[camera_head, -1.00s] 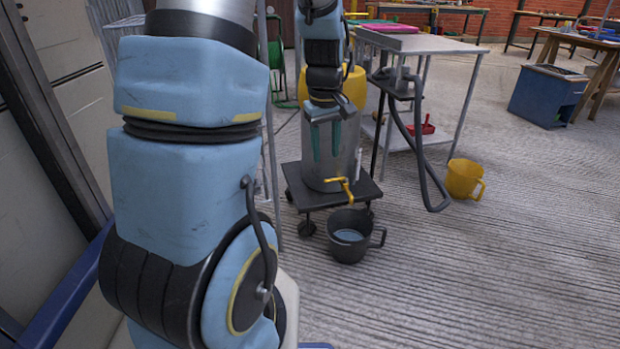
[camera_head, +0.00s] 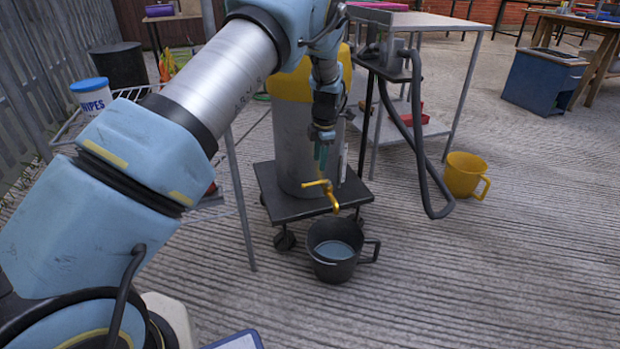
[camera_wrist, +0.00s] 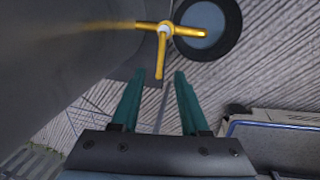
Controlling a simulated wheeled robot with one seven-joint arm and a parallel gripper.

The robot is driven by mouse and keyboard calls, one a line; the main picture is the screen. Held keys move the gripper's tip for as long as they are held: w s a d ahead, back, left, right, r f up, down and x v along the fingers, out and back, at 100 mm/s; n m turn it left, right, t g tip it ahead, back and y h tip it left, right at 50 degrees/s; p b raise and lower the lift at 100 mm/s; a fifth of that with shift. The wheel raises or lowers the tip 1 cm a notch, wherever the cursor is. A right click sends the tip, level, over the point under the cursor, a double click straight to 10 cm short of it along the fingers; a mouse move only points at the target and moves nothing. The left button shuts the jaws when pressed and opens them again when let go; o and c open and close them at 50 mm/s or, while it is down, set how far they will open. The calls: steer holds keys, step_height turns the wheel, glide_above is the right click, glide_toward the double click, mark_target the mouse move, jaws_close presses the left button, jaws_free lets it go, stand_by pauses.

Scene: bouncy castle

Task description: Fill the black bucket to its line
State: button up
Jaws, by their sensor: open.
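The black bucket (camera_head: 333,262) stands upright on the ground below the tap, with bluish water inside and a pale line on its wall. The water also shows in the wrist view (camera_wrist: 203,22). A yellow tap (camera_head: 322,190) sticks out from the lower front of a grey drum (camera_head: 292,150) with a yellow top. No stream is clearly visible below the spout. My gripper (camera_head: 321,165) is open and empty, pointing down just above the tap. In the wrist view my green fingers (camera_wrist: 160,75) are apart, and the tap's yellow handle (camera_wrist: 165,32) lies just beyond their tips, not between them.
The drum stands on a dark wheeled trolley (camera_head: 285,208). A yellow bucket (camera_head: 466,175) stands to the right, beside a hanging black hose (camera_head: 420,150) and a grey table (camera_head: 440,22). The ground at front right is clear.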

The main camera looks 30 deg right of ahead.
mark_target(316, 183)
steer(key=f, duration=0.2)
steer(key=w+f+b, duration=0.1)
steer(key=f, duration=0.2)
steer(key=f+b, duration=0.1)
steer(key=f, duration=0.2)
steer(key=shift+w+d+f, duration=0.15)
steer(key=shift+w, duration=0.1)
steer(key=shift+c, duration=0.4)
jaws_close()
stand_by(0.6)
